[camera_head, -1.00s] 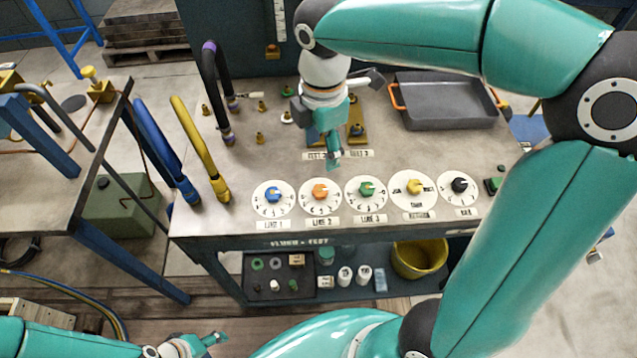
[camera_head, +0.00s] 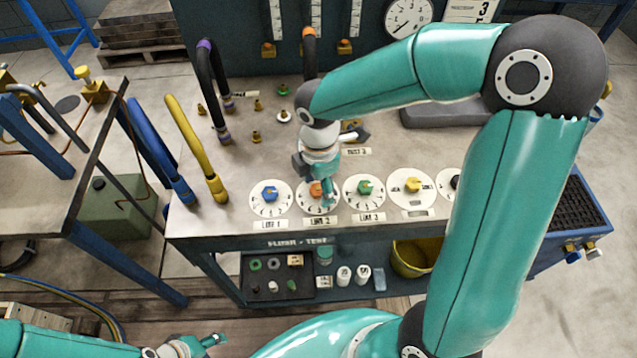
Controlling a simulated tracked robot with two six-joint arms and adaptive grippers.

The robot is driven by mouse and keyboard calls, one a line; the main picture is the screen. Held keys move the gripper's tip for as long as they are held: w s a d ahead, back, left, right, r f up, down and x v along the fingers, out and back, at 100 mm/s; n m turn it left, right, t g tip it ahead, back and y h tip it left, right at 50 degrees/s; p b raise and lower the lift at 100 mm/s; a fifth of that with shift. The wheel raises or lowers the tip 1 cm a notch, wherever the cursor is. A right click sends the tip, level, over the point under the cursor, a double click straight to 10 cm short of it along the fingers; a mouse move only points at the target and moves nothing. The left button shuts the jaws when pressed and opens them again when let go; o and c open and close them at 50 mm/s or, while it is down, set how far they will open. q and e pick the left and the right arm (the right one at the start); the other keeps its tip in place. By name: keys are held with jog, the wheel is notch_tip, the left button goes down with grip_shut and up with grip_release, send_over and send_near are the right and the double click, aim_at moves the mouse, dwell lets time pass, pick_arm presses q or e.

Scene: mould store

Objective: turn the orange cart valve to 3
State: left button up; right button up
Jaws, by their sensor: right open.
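The orange cart valve (camera_head: 315,189) is a small knob on a round white numbered dial (camera_head: 310,209), second from the left in the row on the cart top. The label LINE 2 (camera_head: 317,222) is below it. My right gripper (camera_head: 325,192) is open and points down at the orange knob, with a finger at its right side. I cannot tell whether it touches. The gripper hides part of the knob and dial, and I cannot read the pointer's number. My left gripper (camera_head: 212,341) is low at the left, away from the cart, its opening unclear.
A blue valve (camera_head: 269,194) stands left of the orange one; green (camera_head: 364,187) and yellow (camera_head: 413,185) valves stand to the right. A yellow hose (camera_head: 195,150) and a blue hose (camera_head: 158,150) rise at the cart's left. A grey tray (camera_head: 425,117) lies behind my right arm.

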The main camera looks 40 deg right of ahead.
jog(key=shift+c, duration=0.2)
grip_shut()
jog(key=shift+m, duration=0.4)
jog(key=m+b, duration=0.2)
jog(key=m, duration=0.1)
jog(key=m+b, duration=0.1)
jog(key=m, duration=0.4)
jog(key=m+b, duration=0.2)
jog(key=m, duration=0.2)
jog(key=shift+a+m, duration=0.1)
jog(key=shift+m, duration=0.2)
jog(key=shift+m+b, duration=0.6)
jog(key=shift+m, duration=1.6)
jog(key=shift+r, duration=0.1)
